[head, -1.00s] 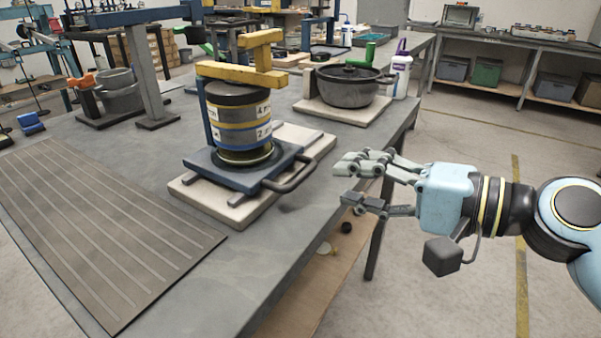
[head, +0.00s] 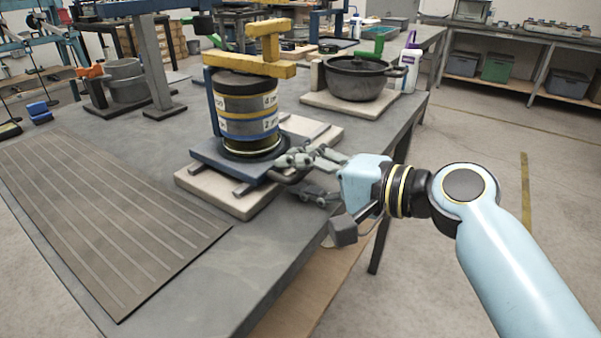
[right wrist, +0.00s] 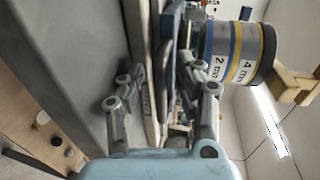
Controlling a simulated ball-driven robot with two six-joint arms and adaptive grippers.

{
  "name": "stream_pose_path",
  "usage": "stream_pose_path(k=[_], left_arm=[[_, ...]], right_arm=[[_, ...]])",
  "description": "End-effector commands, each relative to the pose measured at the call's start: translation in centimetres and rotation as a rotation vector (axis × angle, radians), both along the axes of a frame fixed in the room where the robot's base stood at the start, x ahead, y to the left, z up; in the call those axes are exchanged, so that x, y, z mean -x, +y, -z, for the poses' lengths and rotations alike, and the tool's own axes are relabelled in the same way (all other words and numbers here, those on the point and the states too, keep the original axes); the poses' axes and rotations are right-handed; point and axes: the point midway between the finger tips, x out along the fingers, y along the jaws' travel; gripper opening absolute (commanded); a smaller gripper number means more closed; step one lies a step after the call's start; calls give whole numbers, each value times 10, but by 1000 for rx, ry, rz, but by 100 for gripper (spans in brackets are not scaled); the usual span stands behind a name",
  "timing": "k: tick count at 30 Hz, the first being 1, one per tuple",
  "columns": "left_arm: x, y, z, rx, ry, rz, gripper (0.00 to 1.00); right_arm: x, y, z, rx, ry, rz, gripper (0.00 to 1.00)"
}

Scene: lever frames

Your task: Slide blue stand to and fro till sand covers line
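The blue stand (head: 222,165) rests on a pale slab (head: 222,204) on the grey table. It carries a round stack of sieves (head: 246,105) labelled 4 mm and 2 mm, under a yellow top bar (head: 262,62). The stack also shows in the right wrist view (right wrist: 228,52). A dark handle at the stand's front right is mostly hidden by my right gripper (head: 312,175). That gripper's fingers are apart, one above and one below the handle; I cannot tell whether they touch it. The right wrist view also shows the fingers spread (right wrist: 162,105). No sand or line is visible. My left gripper is out of view.
A ribbed dark mat (head: 110,215) covers the table's left front. A lidded black pot (head: 355,80) stands on another slab behind the stand, beside a white bottle (head: 410,62). Grey pots (head: 122,88) stand at the back left. The table's right edge runs below my right gripper.

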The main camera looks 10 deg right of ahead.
Motion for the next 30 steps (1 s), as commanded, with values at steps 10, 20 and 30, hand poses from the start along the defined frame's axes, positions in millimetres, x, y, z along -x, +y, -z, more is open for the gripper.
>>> stream_pose_path(k=[10,20,30], left_arm=[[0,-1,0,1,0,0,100],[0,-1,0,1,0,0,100],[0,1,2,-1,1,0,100]], right_arm=[[0,1,0,0,0,0,24],[1,0,3,4,6,-2,0],[-4,-6,9,13,11,-5,0]])
